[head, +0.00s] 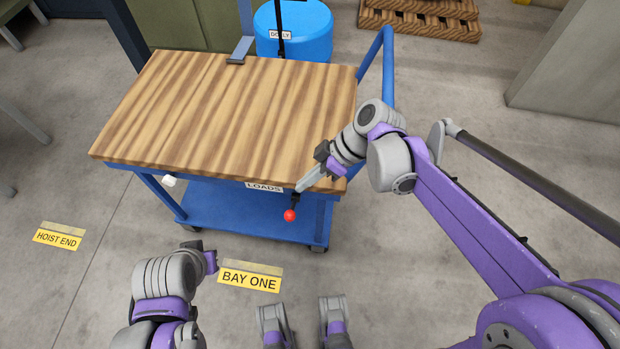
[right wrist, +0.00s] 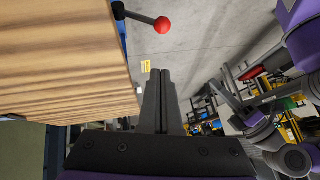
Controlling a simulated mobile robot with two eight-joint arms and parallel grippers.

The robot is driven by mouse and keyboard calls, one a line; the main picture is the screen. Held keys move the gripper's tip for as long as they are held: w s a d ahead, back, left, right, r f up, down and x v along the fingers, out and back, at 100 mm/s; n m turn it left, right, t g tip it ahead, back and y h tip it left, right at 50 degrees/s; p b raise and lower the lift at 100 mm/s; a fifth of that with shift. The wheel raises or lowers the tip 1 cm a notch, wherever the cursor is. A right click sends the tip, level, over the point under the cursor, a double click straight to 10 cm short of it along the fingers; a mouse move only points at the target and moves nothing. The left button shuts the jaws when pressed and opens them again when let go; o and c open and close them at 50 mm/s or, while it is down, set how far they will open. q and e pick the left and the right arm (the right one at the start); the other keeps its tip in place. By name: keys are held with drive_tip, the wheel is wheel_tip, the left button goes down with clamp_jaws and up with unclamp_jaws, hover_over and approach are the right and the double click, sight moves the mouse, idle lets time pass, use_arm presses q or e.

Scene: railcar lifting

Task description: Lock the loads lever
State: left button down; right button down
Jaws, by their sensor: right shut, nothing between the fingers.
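The loads lever is a dark rod with a red ball knob (head: 290,215). It hangs from the front edge of the cart beside the LOADS label (head: 264,187), its knob pointing down and toward me. In the right wrist view the red knob (right wrist: 162,24) and its rod (right wrist: 140,17) show beyond my fingertips, at the cart's edge. My right gripper (head: 303,187) is shut and empty, close to the lever at the cart's front right corner. In the right wrist view its fingers (right wrist: 160,72) are together, apart from the knob. My left gripper (head: 203,254) is low at the left; its finger state is unclear.
The blue cart has a wooden top (head: 225,105) and a lower blue shelf (head: 250,215). A white knob (head: 169,180) is at its front left. A blue drum (head: 293,30) and a pallet (head: 420,18) stand behind. The floor in front, with a BAY ONE sign (head: 249,281), is clear.

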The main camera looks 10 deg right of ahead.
sight(288, 218)
drive_tip(key=b+x, duration=0.1)
drive_tip(key=x, duration=0.5)
drive_tip(key=shift+s+d+f+b, duration=0.1)
drive_tip(key=shift+s+f, duration=0.1)
drive_tip(key=shift+f, duration=0.45)
drive_tip(key=shift+s+d+f+b, duration=0.1)
drive_tip(key=shift+s+f+b, duration=0.05)
drive_tip(key=shift+f, duration=0.45)
drive_tip(key=shift+s+d+f+b, duration=0.1)
drive_tip(key=shift+s+f, duration=0.1)
drive_tip(key=shift+f, duration=0.45)
drive_tip(key=shift+s+a, duration=0.1)
drive_tip(key=shift+s, duration=0.05)
drive_tip(key=shift+s+a+f+t, duration=0.1)
drive_tip(key=shift+s+f+t, duration=0.1)
drive_tip(key=shift+t, duration=0.1)
drive_tip(key=shift+s+a+f+n+t+h, duration=0.25)
drive_tip(key=shift+s+f+n+t+h, duration=0.2)
drive_tip(key=shift+s+f+t, duration=0.4)
wheel_tip(288, 218, down, 11)
drive_tip(key=s+n+t+h+b, duration=0.1)
drive_tip(key=s+n+t+b, duration=0.1)
drive_tip(key=t+b, duration=0.5)
drive_tip(key=shift+a+r+n+b, duration=0.25)
drive_tip(key=shift+n+b, duration=0.3)
drive_tip(key=shift+b, duration=1.3)
